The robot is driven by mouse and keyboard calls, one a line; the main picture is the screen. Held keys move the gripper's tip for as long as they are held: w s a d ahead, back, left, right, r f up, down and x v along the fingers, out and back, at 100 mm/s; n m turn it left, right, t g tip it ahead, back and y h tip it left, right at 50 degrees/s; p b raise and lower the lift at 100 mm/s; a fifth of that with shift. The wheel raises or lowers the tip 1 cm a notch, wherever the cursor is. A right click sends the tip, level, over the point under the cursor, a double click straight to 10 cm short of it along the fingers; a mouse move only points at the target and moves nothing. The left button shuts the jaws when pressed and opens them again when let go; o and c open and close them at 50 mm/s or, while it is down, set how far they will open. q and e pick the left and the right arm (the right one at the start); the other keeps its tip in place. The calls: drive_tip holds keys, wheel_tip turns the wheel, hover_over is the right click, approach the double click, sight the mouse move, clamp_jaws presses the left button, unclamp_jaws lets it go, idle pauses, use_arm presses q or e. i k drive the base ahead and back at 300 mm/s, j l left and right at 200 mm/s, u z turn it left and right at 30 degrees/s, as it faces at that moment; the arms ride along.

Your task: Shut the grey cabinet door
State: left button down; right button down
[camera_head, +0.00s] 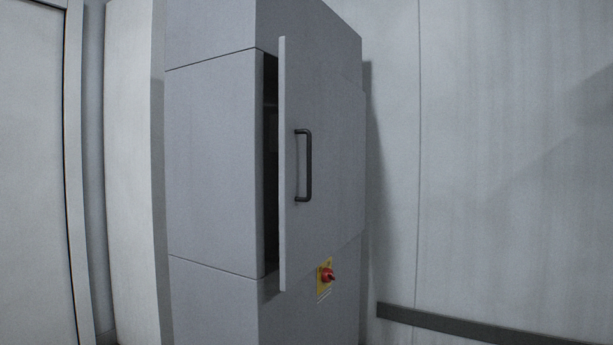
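The grey cabinet (213,165) stands in the middle of the head view. Its door (335,170) is partly open, with its free edge on the left standing out from the cabinet body. A dark gap shows between that edge and the body, with a little of the dim inside visible. A black bar handle (308,165) is fixed upright on the door near its free edge. The hinge side appears to be on the right. Neither of my grippers is in view, and nothing touches the door.
Below the door, a red rotary switch on a yellow plate (327,275) sticks out from the cabinet front. A pale wall (500,150) with a dark low rail (480,329) is on the right. Pale panels (130,170) stand on the left. Nothing visible blocks the space before the door.

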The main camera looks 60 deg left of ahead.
sight(322, 114)
drive_tip(key=u, duration=0.4)
drive_tip(key=i+u, duration=0.1)
drive_tip(key=u, duration=0.75)
drive_tip(key=i+u, duration=0.15)
drive_tip(key=u, duration=0.25)
